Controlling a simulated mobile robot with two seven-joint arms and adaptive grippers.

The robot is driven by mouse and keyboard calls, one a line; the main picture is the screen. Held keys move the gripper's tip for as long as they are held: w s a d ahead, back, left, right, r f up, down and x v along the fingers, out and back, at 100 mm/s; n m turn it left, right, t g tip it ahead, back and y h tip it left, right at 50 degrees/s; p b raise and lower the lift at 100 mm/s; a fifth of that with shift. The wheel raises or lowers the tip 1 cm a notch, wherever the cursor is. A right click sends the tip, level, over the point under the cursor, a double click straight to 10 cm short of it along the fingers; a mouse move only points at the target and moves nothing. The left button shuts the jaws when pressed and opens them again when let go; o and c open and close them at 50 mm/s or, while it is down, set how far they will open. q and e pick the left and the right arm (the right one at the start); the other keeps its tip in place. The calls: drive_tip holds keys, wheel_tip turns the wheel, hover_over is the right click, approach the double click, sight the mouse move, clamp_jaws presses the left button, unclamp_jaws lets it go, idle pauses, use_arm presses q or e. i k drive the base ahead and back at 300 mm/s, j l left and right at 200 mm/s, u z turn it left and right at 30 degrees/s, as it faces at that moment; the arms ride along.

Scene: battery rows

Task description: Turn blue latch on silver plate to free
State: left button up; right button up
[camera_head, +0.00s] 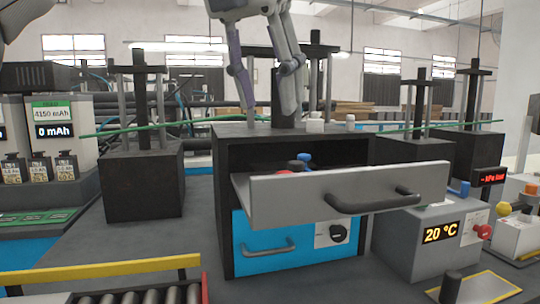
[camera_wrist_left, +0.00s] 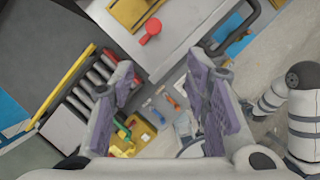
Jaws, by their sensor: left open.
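In the head view a blue knob-like part (camera_head: 304,158) shows inside the open silver-grey drawer (camera_head: 410,184), beside a dark part and a red part (camera_head: 286,172). The drawer front hides their lower portions, so I cannot tell the latch's angle. Another small blue part (camera_head: 460,188) stands behind the 20 °C box. My left gripper (camera_head: 269,105) is open and empty, pointing down above the cabinet. In the left wrist view its fingers (camera_wrist_left: 158,72) are spread apart. My right gripper is not seen.
The drawer's black handle (camera_head: 388,201) juts forward. Below is a shut blue drawer (camera_head: 285,262). White caps (camera_head: 315,122) stand on the cabinet top (camera_head: 240,130). The 20 °C box (camera_head: 410,237) stands right, a roller tray (camera_head: 150,294) front left. Black presses stand behind.

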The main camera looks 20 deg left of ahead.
sight(305, 158)
drive_tip(key=k+l, duration=0.2)
drive_tip(key=k, duration=0.25)
drive_tip(key=k+l, duration=0.2)
drive_tip(key=k, duration=0.25)
drive_tip(key=k+l, duration=0.15)
drive_tip(key=k, duration=0.3)
